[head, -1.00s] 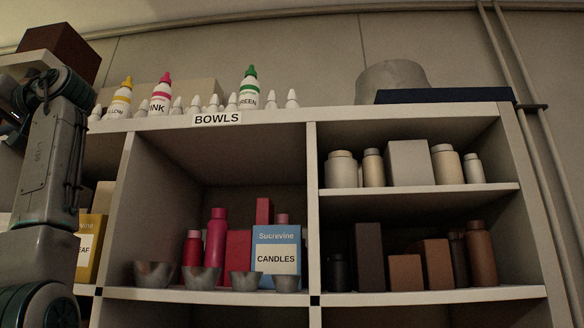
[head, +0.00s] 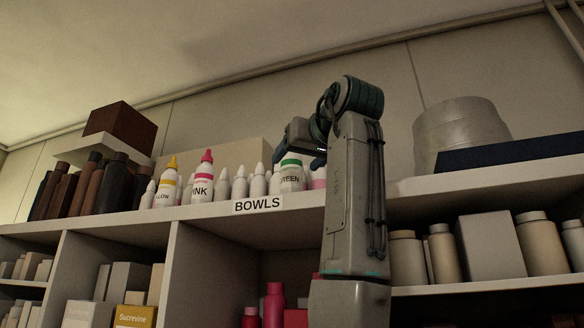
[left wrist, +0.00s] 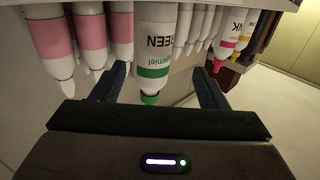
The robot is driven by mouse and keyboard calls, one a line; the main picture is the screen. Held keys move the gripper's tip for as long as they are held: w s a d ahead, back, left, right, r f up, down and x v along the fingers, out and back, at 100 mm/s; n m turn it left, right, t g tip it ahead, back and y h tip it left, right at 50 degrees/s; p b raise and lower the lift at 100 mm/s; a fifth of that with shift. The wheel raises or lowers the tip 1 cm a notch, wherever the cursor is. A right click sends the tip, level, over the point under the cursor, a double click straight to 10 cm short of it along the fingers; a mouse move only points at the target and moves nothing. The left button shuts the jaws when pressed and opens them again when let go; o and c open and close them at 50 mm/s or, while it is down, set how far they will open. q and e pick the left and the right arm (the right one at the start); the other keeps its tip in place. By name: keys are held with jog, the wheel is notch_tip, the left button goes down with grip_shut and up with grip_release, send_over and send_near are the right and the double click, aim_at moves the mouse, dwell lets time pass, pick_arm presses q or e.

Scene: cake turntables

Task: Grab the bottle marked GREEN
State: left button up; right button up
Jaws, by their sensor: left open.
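The bottle marked GREEN (head: 291,180) is white with a green band and cap. It stands upright on the shelf top behind the BOWLS label; its cap is hidden by my left gripper in the head view. In the left wrist view the GREEN bottle (left wrist: 156,38) appears upside down, its green cap toward the palm. My left gripper (head: 305,152) is at the bottle's upper part. In the wrist view my left gripper (left wrist: 160,78) is open, with one finger on each side of the bottle's cap end. I cannot tell whether either finger touches it. My right gripper is not in view.
Plain white bottles (head: 240,186) stand close beside it, then the PINK (head: 201,183) and yellow-capped (head: 166,192) bottles. Pink-banded bottles (left wrist: 88,32) stand on its other side. A grey round container (head: 455,135) and dark blue flat box (head: 520,151) lie to the right.

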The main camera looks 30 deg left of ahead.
aim_at(296, 169)
pick_arm(q)
jog(key=shift+w+a+r, duration=0.1)
jog(key=shift+w+a, duration=0.3)
jog(key=shift+a, duration=0.1)
jog(key=w+a+p, duration=0.1)
jog(key=p, duration=0.1)
jog(key=w+a+p, duration=0.1)
jog(key=w+a, duration=0.1)
jog(key=shift+w+f+p, duration=0.15)
jog(key=shift+f+p, duration=0.05)
jog(key=shift+p, duration=0.15)
jog(key=shift+w+a+f, duration=0.15)
jog(key=shift+a+f, duration=0.05)
jog(key=shift+a, duration=0.35)
jog(key=shift+d+r, duration=0.1)
jog(key=shift+d, duration=0.3)
jog(key=c, duration=1.1)
jog(key=shift+a, duration=0.15)
jog(key=shift+c, duration=0.2)
